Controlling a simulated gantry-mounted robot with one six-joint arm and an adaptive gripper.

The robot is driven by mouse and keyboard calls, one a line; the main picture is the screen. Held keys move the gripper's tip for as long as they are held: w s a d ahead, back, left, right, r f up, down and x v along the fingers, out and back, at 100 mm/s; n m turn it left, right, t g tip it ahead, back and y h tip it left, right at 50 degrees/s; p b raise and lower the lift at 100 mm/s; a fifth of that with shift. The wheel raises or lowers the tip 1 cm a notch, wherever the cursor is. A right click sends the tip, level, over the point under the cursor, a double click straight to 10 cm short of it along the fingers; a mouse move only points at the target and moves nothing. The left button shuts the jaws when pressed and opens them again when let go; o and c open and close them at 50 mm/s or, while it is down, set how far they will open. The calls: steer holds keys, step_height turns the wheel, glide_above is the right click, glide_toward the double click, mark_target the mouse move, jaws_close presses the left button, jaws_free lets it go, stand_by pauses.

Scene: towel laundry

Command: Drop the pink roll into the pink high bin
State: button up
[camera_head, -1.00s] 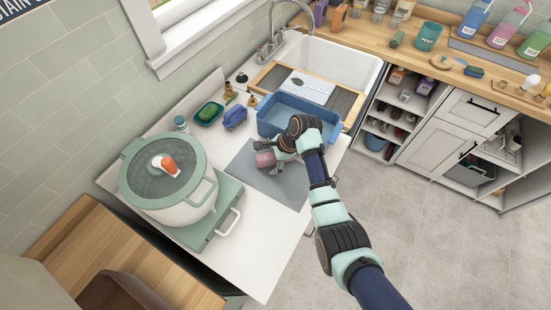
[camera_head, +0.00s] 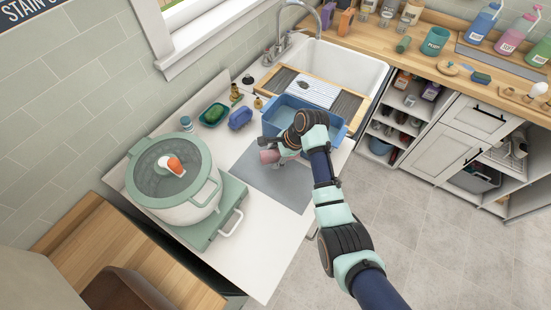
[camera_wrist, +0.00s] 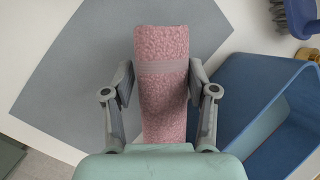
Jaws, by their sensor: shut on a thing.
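The pink roll (camera_wrist: 162,48) is a rolled fluffy towel with a paler band across it. My gripper (camera_wrist: 162,85) is shut on it, with one finger on each side. In the head view the roll (camera_head: 269,156) shows at the end of my gripper (camera_head: 283,152), over the grey mat; how high it is held is hard to tell. The roll's near end is hidden behind my gripper in the wrist view. I see no pink high bin in any view.
A blue basin (camera_head: 335,130) stands just right of my gripper, and its rim (camera_wrist: 262,65) is close in the wrist view. The grey mat (camera_head: 268,188) is bare. A large lidded pot (camera_head: 150,205) stands at left. A purple-blue brush (camera_head: 240,118) and green dish (camera_head: 213,112) lie behind.

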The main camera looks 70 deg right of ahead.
mark_target(276, 152)
step_height(276, 152, up, 17)
steer(key=p, duration=0.2)
steer(key=shift+f, duration=0.15)
steer(key=shift+d+f, duration=0.1)
